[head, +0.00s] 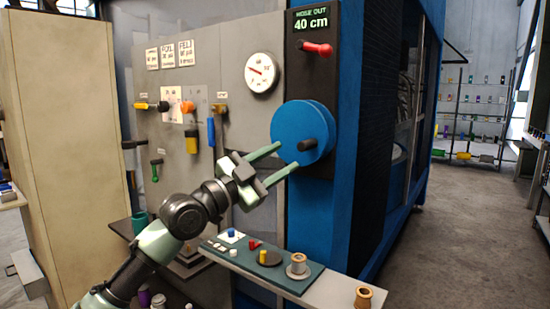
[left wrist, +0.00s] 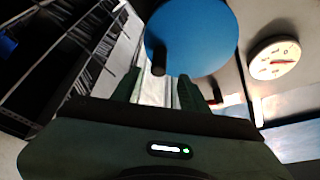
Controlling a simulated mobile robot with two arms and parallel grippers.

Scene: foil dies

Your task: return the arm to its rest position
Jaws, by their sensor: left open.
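My left arm reaches in from the lower left in the head view. Its gripper (head: 281,164) is open, with its two pale green fingers apart and nothing between them. The fingertips are close to the blue round wheel (head: 290,122), which has a dark knob (head: 307,144); whether they touch it I cannot tell. In the left wrist view the gripper fingers (left wrist: 158,90) point toward the blue wheel (left wrist: 200,35) and its dark knob (left wrist: 159,58). My right gripper is not in view.
A control panel (head: 240,45) with a gauge (head: 262,72), levers and a red-handled lever (head: 316,48) stands behind the arm. A display (head: 311,19) reads "NOSE OUT 40 cm". Open floor (head: 460,220) lies right.

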